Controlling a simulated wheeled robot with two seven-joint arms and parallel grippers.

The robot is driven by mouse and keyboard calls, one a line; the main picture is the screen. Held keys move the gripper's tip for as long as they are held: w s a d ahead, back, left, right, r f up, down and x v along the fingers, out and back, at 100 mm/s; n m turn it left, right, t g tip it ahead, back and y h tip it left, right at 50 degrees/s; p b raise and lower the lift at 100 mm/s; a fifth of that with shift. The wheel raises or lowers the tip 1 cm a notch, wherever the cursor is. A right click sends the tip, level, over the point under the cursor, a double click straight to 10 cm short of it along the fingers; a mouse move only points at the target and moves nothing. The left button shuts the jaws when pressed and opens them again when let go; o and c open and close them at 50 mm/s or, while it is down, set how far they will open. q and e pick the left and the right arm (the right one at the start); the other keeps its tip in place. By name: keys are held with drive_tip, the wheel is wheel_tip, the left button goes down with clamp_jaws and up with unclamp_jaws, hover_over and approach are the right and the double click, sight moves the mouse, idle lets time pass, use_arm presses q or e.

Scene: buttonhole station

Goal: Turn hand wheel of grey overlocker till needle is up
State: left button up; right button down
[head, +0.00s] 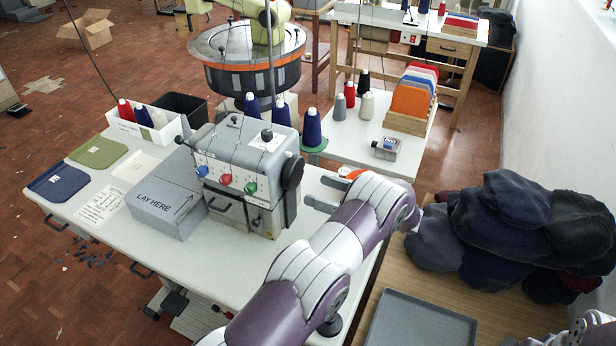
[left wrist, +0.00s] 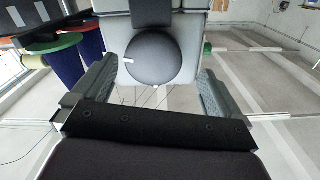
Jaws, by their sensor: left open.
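The grey overlocker (head: 240,160) stands on the white table, with red, blue and green knobs on its front. Its black hand wheel (head: 292,172) is on its right side. In the left wrist view the round hand wheel (left wrist: 160,62) faces me, with a white mark at its left edge. My left gripper (head: 316,193) is open just right of the wheel; in the left wrist view its fingers (left wrist: 158,75) stand apart to either side of the wheel, with gaps and no visible contact. I cannot make out the needle.
A grey "LAY HERE" block (head: 165,205) stands left of the overlocker. Blue thread cones (head: 312,127) stand behind it. At right, a wooden table holds a pile of dark caps (head: 510,225) and a grey tray (head: 420,322). The white table's front (head: 235,265) is clear.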

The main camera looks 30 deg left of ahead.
sight(297, 182)
use_arm(q)
drive_tip(key=a+p, duration=0.1)
drive_tip(key=a, duration=0.4)
drive_tip(key=shift+a+f, duration=0.1)
drive_tip(key=shift+a, duration=0.1)
drive_tip(key=shift+s+a, duration=0.15)
drive_tip(key=shift+a, duration=0.2)
use_arm(e)
drive_tip(key=shift+w+a+r, duration=0.15)
drive_tip(key=shift+r, duration=0.65)
